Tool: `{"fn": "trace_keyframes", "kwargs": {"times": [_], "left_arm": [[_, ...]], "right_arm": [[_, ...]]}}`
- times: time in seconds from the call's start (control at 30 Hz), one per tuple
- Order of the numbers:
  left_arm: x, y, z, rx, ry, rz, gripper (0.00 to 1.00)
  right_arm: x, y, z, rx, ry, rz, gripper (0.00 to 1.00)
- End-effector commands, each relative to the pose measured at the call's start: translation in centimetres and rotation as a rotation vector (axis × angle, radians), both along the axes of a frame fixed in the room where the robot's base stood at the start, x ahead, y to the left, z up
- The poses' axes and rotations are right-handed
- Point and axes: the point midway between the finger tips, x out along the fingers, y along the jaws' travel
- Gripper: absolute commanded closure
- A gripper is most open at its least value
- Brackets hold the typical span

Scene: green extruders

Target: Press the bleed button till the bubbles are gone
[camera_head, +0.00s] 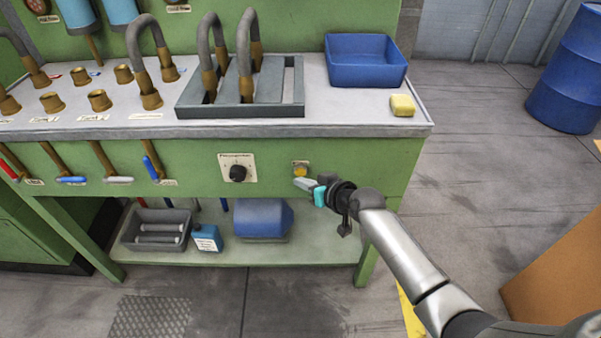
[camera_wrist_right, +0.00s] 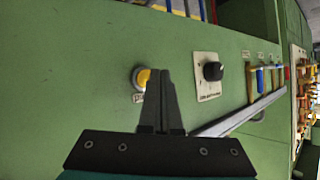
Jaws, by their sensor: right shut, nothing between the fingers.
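The bleed button (camera_head: 300,171) is a small yellow knob with a pale ring on the green front panel of the bench, with a small label. It also shows in the right wrist view (camera_wrist_right: 143,78), just left of my fingertips. My right gripper (camera_head: 303,184) is shut and empty, its fingertips close to the button in front of the panel. I cannot tell whether they touch it. Two blue-filled cylinders (camera_head: 77,14) (camera_head: 120,12) are cut off at the top left; no bubbles can be made out. My left gripper is not in view.
A black dial (camera_head: 238,172) on a white plate sits left of the button. Lever handles (camera_head: 118,180) line the panel further left. A blue tray (camera_head: 366,65) and yellow sponge (camera_head: 403,106) rest on the bench top. A blue barrel (camera_head: 568,75) and cardboard box (camera_head: 560,275) stand right.

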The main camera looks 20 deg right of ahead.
Motion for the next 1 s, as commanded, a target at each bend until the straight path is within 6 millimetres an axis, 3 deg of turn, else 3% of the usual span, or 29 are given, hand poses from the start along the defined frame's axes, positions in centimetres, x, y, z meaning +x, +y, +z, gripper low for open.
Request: {"fn": "trace_keyframes", "kwargs": {"times": [1.0], "left_arm": [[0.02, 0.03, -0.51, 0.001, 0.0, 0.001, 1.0]], "right_arm": [[0.9, -0.26, 0.0, 0.0, 0.0, 0.0, 1.0]]}}
